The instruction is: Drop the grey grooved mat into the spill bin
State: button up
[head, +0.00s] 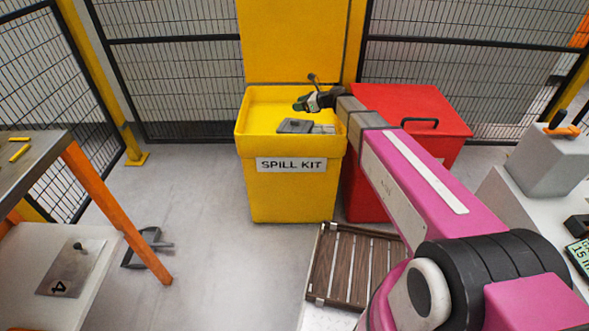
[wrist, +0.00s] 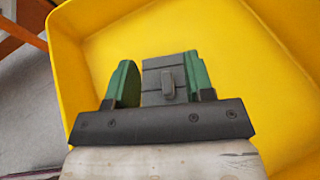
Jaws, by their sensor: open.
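The yellow spill bin (head: 290,195), labelled SPILL KIT, stands open in the middle of the head view. The grey grooved mat (head: 295,126) lies within the bin's opening, below my gripper (head: 306,103). In the wrist view the mat (wrist: 160,66) shows between the two green fingers of my gripper (wrist: 160,84), with a small raised tab on it. The fingers are apart; there is a gap at the left finger, and the right finger overlaps the mat's edge in the picture. I cannot tell whether it touches. Yellow bin walls (wrist: 245,55) surround the mat.
A red lidded box (head: 440,110) stands right beside the bin. A brown slatted pallet (head: 350,265) lies on the floor in front. A table with orange legs (head: 115,210) is at left, a grey bench (head: 515,205) at right. Mesh fencing (head: 180,65) closes the back.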

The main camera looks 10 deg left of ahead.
jog(key=v, duration=1)
jog(key=shift+d, duration=0.3)
jog(key=shift+s+r, duration=0.15)
jog(key=shift+s, duration=0.05)
